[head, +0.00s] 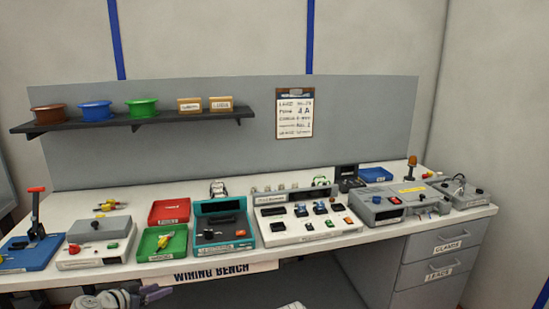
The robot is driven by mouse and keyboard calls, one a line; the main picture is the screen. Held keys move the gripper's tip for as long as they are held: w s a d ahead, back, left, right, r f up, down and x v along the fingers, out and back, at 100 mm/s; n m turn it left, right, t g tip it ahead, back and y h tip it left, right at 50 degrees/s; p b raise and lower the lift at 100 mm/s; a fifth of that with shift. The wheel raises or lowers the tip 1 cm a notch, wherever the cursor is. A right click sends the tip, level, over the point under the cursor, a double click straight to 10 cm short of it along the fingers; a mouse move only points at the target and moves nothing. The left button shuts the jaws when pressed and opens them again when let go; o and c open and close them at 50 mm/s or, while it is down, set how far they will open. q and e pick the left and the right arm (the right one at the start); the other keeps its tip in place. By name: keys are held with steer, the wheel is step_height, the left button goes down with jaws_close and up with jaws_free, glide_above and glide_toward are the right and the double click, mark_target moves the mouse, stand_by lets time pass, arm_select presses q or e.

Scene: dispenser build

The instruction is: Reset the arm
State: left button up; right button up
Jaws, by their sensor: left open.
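My left gripper (158,293) is low at the bottom left of the head view, in front of and below the front edge of the wiring bench (330,244). Its dark fingers point right, and it is open with nothing seen between them. It is apart from everything on the bench. My right gripper does not show.
The bench carries a blue lever press (30,252), a red tray (169,211), a green tray (160,245), a teal station (222,226), a white board (305,219) and grey units at right. A shelf (130,121) holds spools. Drawers (443,262) stand right.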

arm_select(q)
steer(key=s+d+f+m+g+h+p, duration=0.15)
steer(key=d+g, duration=0.25)
steer(key=d, duration=0.8)
steer(key=s+d+f+g+y+p, duration=0.2)
steer(key=s+d+g+y+p, duration=0.3)
steer(key=s+d, duration=1)
steer(key=shift+s+d+f+n+g+y, duration=0.2)
steer(key=shift+s+n+g+y, duration=0.3)
steer(key=shift+g+y, duration=0.9)
